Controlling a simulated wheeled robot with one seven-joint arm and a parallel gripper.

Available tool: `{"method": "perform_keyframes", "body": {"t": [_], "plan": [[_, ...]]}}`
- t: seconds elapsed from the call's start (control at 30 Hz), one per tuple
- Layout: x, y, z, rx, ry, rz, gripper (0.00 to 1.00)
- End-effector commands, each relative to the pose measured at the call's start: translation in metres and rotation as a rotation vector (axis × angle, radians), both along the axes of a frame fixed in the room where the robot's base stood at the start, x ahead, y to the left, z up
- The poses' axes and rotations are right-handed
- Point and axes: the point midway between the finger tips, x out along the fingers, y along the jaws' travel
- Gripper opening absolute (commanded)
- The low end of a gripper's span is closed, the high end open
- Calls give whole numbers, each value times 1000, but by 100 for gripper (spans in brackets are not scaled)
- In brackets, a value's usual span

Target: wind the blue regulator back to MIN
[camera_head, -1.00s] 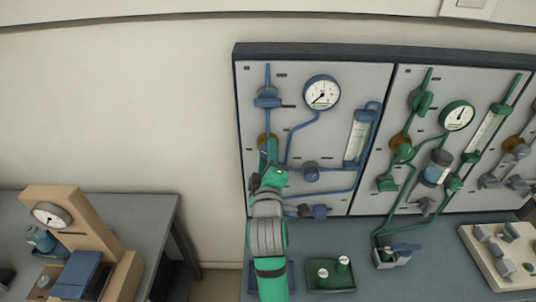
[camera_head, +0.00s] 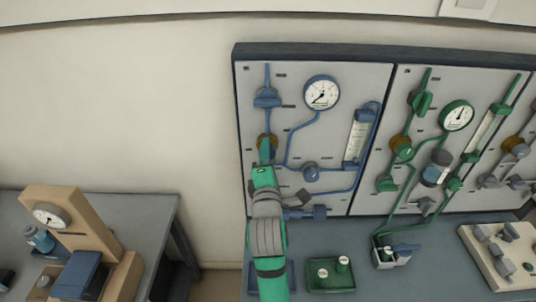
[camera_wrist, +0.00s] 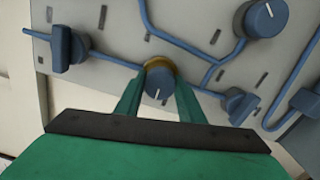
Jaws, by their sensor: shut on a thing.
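The blue regulator (camera_wrist: 158,84) is a round blue knob with a white pointer line and a brass collar, on the blue-piped panel (camera_head: 345,85). In the wrist view its pointer line faces down toward my gripper. My green gripper (camera_wrist: 158,92) has one finger on each side of the knob and is shut on it. In the head view my gripper (camera_head: 265,158) covers most of the regulator, and only part of the brass collar shows. The blue-rimmed gauge (camera_head: 321,92) has its needle toward the lower left. No MIN mark is readable.
Another blue knob (camera_head: 310,172) and a flow tube (camera_head: 356,138) sit to the right on the same panel. A blue valve handle (camera_head: 267,97) is above the regulator. A green tray (camera_head: 331,285) stands on the bench below. Green-piped fittings are further right.

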Motion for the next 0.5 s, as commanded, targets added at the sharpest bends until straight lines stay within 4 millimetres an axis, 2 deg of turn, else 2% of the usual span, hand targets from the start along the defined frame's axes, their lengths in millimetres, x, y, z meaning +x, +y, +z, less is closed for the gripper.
{"method": "perform_keyframes", "body": {"t": [0.43, 0.47, 0.5], "plan": [[0, 2, 0, -12, 0, 5, 13], [0, 2, 0, -12, 0, 5, 38], [0, 3, 0, -12, 0, 5, 47]]}}
